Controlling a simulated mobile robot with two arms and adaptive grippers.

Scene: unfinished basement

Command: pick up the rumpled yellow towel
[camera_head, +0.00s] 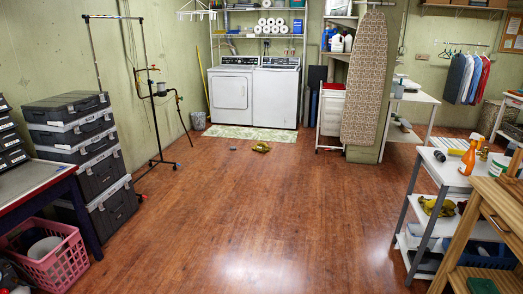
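A small rumpled yellow-olive cloth (261,147) lies on the wood floor in front of the washer and dryer, near the mat. A second rumpled yellow cloth-like thing (437,207) lies on the middle shelf of the grey cart at the right. Both are small in the picture, and I cannot tell for sure which is the towel. Neither of my grippers is in view.
A floor mat (248,133) lies before the white washer (231,92). Stacked black cases (88,150) and a pink basket (45,262) stand left. The grey cart (419,234) and a wooden bench (487,205) stand right. The middle floor is clear.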

